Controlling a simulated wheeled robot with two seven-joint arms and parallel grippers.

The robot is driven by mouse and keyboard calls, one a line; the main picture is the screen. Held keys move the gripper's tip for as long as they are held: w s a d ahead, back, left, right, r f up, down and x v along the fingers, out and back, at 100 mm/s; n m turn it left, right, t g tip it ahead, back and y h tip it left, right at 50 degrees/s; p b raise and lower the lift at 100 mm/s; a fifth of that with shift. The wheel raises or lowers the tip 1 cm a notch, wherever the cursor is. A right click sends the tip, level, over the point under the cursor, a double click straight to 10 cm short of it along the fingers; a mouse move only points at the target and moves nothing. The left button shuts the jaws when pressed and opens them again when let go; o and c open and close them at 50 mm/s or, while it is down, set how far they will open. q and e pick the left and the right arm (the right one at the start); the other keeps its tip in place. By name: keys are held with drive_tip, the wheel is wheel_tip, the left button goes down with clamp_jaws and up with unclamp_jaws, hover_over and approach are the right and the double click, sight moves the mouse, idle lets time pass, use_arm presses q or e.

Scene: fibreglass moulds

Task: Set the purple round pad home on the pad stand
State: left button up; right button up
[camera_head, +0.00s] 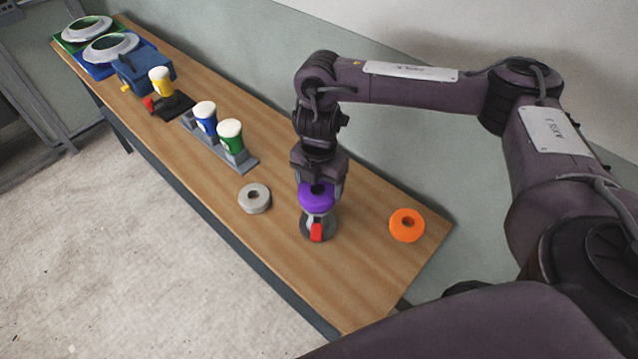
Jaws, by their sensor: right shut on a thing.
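The purple round pad (315,200) is a thick ring held in my right gripper (318,186), which points down over the bench. The pad stand (307,225) is a dark grey round piece with a red tab at its front, directly below the pad in the picture. The pad hides the stand's top, so I cannot tell whether the two touch. My right gripper is shut on the pad. My left gripper is not in view.
A grey ring pad (254,199) lies left of the stand, an orange ring pad (407,226) lies right. Further along the wooden bench (285,262) are a rack (240,160) with blue and green cups, a yellow cup (161,80), a blue box (143,70) and round moulds (110,46).

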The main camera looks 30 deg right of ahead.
sight(319, 193)
drive_tip(key=shift+f+b, duration=0.35)
drive_tip(key=shift+f, duration=0.25)
drive_tip(key=shift+s+f, duration=0.15)
drive_tip(key=shift+f, duration=0.1)
drive_tip(key=o, duration=1.1)
drive_tip(key=shift+f, duration=0.1)
drive_tip(key=shift+c, duration=0.2)
drive_tip(key=shift+w, duration=0.2)
wheel_tip(319, 193, up, 7)
drive_tip(key=shift+f+p, duration=0.2)
drive_tip(key=shift+p, duration=0.35)
drive_tip(key=shift+r, duration=0.65)
